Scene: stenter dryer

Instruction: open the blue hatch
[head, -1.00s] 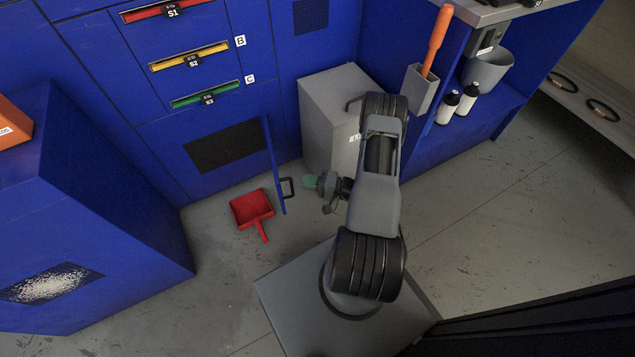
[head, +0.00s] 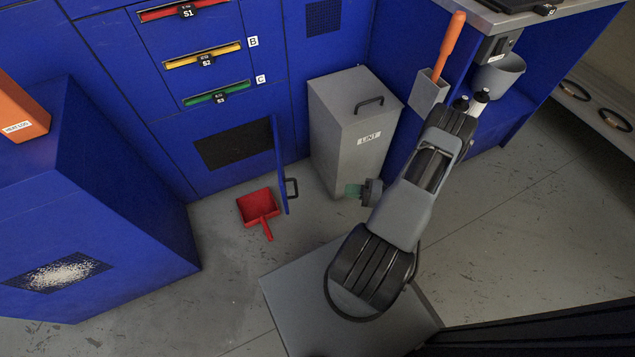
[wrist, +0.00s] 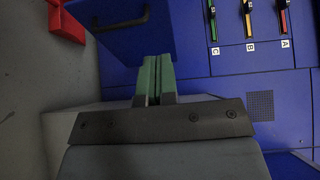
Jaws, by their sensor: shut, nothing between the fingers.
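The blue hatch (head: 280,165) stands swung out from the blue machine front, seen nearly edge-on in the head view. Its black handle (head: 291,188) faces right, and the dark opening (head: 233,146) lies uncovered to its left. In the wrist view the hatch (wrist: 140,42) is at the top, with its handle (wrist: 121,22) across it. My gripper (head: 354,190) is to the right of the hatch, apart from the handle, in front of the grey bin. Its green fingers are shut and empty, and they also show in the wrist view (wrist: 154,70).
The grey LINT bin (head: 345,105) stands close behind my gripper. A red dustpan (head: 259,206) lies on the floor left of the hatch. A blue cabinet (head: 105,205) stands at the left.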

